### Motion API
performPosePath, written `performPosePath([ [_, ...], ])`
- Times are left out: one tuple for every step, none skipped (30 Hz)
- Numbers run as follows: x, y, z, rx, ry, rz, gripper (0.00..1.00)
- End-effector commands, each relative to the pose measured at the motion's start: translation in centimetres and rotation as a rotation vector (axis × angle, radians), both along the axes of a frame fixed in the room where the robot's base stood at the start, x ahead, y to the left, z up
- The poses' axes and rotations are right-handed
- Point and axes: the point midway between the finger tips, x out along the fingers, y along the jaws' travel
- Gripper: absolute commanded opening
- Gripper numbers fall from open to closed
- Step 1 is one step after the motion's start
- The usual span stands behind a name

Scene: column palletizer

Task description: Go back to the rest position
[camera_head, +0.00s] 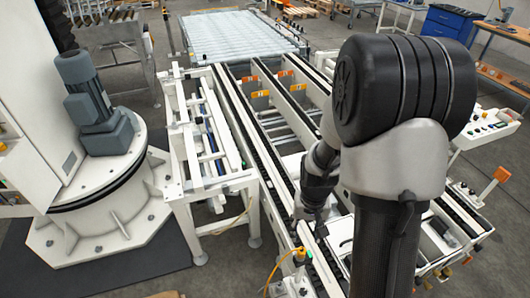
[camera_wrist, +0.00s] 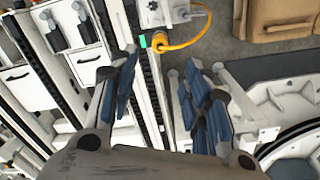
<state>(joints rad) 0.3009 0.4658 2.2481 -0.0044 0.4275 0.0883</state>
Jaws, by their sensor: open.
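My gripper (camera_wrist: 158,100) is open and empty in the wrist view, with its blue-padded fingers spread apart. Between and beyond the fingers are the white conveyor frame and a yellow cable end. In the head view my gripper (camera_head: 308,212) is small and dark, above the conveyor rails (camera_head: 262,165). My arm rises at the right of the head view and hides part of the conveyor behind it. Whether the gripper touches the conveyor cannot be told.
A white column base with a grey motor (camera_head: 95,95) stands at left. A roller bed (camera_head: 235,35) lies at the back. A control panel (camera_head: 482,125) and blue cabinet (camera_head: 447,22) stand at right. Cardboard boxes (camera_wrist: 280,18) lie on the floor.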

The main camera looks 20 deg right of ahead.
Motion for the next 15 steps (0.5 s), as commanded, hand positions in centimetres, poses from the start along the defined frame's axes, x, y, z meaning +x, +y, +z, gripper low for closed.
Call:
performPosePath([
  [0.0,0.0,0.0,0.0,0.0,0.0,0.44],
  [0.0,0.0,0.0,0.0,0.0,0.0,0.44],
  [0.0,0.0,0.2,-0.001,-0.003,0.002,0.44],
  [0.1,0.1,0.4,-0.001,-0.006,0.004,0.44],
  [0.1,0.2,0.8,-0.004,-0.011,0.008,0.44],
  [0.2,0.4,1.6,-0.006,-0.02,0.016,0.44],
  [0.2,0.6,2.3,-0.008,-0.029,0.023,0.44],
  [0.3,0.9,3.2,-0.012,-0.041,0.033,0.44],
  [0.2,1.4,4.6,-0.017,-0.057,0.048,0.44],
  [0.1,1.8,5.8,-0.02,-0.071,0.061,0.44],
  [0.0,2.2,7.1,-0.025,-0.087,0.074,0.44],
  [-0.4,2.9,8.7,-0.031,-0.107,0.094,0.44],
  [-0.7,3.3,9.9,-0.034,-0.123,0.109,0.44],
  [-1.1,3.8,11.1,-0.038,-0.138,0.124,0.44],
  [-1.7,4.5,12.5,-0.042,-0.157,0.144,0.44],
])
